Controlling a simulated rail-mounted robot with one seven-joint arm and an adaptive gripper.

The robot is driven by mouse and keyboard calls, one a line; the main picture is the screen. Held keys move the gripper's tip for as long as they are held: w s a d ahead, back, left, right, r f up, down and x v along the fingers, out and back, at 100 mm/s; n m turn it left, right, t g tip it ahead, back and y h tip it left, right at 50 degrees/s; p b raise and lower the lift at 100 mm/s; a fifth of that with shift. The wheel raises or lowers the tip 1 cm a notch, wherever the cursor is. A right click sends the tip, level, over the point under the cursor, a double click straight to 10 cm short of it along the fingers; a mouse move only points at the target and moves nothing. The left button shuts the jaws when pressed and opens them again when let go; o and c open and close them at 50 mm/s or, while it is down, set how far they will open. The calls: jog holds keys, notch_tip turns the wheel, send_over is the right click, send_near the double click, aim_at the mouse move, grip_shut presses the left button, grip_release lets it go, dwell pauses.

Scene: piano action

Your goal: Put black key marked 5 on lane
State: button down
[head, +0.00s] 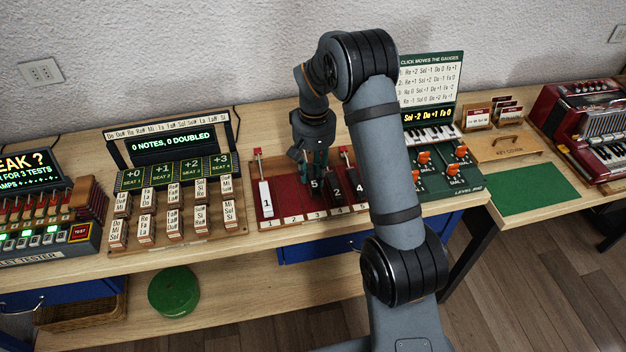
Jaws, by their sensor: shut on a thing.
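My gripper (316,166) points down over the red lane board (262,222) and is shut on the black key marked 5 (316,187). The key is upright. I cannot tell whether its lower end touches the board. A white key marked 1 (266,199) is in the leftmost lane. Black keys marked 2 (336,189) and 4 (358,187) are just right of the held key.
Left of the board, a wooden rack (206,241) holds several labelled blocks before a display (170,144). A bare green mat (533,190) lies farther right, near a red accordion (590,130).

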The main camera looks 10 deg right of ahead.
aim_at(313, 172)
jog(key=shift+a+f+p, duration=0.1)
jog(key=shift+f+p, duration=0.3)
jog(key=shift+f, duration=1.7)
jog(key=shift+f, duration=0.2)
jog(key=c, duration=1.4)
grip_release()
jog(key=shift+o, duration=0.2)
jog(key=shift+r, duration=0.15)
notch_tip(313, 172, up, 12)
jog(key=shift+r, duration=0.1)
